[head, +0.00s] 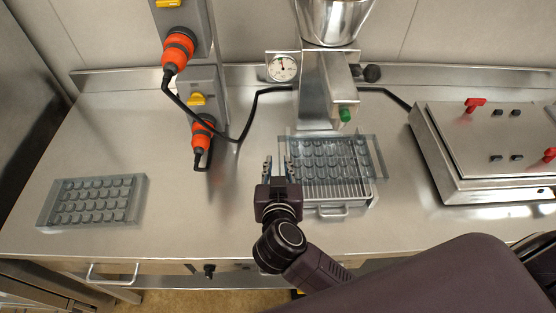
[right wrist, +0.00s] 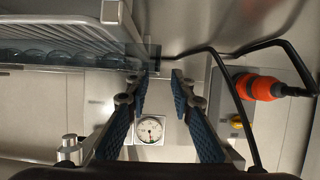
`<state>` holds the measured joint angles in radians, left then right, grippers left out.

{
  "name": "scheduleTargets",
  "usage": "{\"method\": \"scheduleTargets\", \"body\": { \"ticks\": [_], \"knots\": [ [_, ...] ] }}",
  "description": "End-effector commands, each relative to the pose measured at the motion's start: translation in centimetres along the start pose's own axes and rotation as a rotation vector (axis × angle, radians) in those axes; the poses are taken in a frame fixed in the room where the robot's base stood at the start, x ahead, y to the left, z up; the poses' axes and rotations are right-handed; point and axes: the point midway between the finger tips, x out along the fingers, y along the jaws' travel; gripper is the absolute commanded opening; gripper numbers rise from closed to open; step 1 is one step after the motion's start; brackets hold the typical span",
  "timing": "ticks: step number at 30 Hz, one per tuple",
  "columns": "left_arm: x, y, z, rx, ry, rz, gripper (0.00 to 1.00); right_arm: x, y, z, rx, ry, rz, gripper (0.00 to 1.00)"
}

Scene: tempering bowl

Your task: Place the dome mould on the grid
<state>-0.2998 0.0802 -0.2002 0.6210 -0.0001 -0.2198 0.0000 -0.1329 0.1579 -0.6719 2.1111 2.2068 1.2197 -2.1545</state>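A clear dome mould (head: 369,146) with rows of domes lies over the wire grid (head: 336,189) in the middle of the bench, and its ends reach past the grid's sides. A second clear dome mould (head: 136,205) lies flat on the bench at the far left. My right gripper (head: 278,163) is at the left end of the mould on the grid, its two fingers apart. In the right wrist view the gripper (right wrist: 159,78) is open with nothing between the fingers. The mould's edge (right wrist: 65,58) shows along the grid, close to the left finger. My left gripper is out of view.
A control box (head: 490,140) stands right. The bench between the moulds is clear.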

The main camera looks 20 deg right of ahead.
Motion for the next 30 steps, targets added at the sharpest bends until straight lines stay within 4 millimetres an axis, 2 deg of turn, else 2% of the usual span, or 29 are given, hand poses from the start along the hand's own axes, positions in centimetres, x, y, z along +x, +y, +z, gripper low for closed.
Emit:
{"method": "scheduleTargets", "body": {
  "ticks": [6,13,18,30],
  "knots": [
    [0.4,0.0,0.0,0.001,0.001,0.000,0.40,-5.0,-0.1,0.2,0.003,-0.003,-0.004,0.22],
    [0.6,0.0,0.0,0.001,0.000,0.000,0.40,-8.6,-0.1,0.1,0.001,-0.002,-0.002,0.22],
    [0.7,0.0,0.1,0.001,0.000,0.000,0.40,-9.6,0.0,0.0,0.001,-0.001,0.001,0.22],
    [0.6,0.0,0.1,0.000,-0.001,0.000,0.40,-9.7,0.0,0.0,0.001,0.000,0.001,0.22]
  ]
}}
